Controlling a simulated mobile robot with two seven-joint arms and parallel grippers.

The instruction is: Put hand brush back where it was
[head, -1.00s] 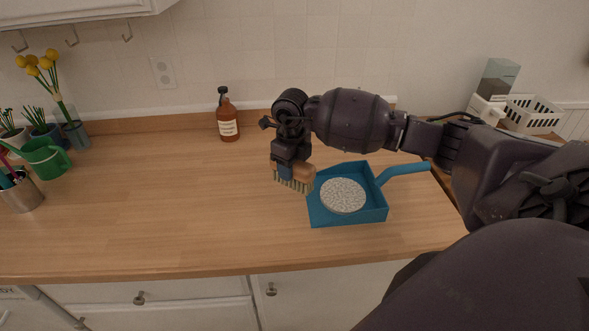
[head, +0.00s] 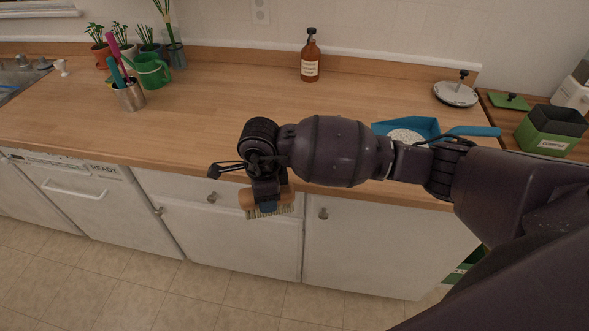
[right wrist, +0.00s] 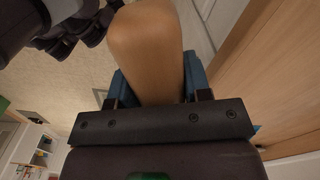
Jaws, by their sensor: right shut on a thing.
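The hand brush (head: 284,201) has a wooden body and pale bristles that point down. My right gripper (head: 267,204) is shut on it and holds it in front of the counter's front edge, over the drawer fronts as seen in the head view. In the right wrist view the brush's wooden body (right wrist: 146,50) sits between the two blue fingers of the gripper (right wrist: 152,88). The blue dustpan (head: 428,126) lies on the counter to the right, partly hidden behind my right arm. A speckled grey-white round piece (head: 405,136) lies in it. My left gripper is not in view.
The wooden counter (head: 225,110) is largely clear in the middle. A brown bottle (head: 310,60) stands at the back. A metal cup of utensils (head: 130,96) and a green watering can (head: 152,72) stand left. A green box (head: 550,132) stands at the right.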

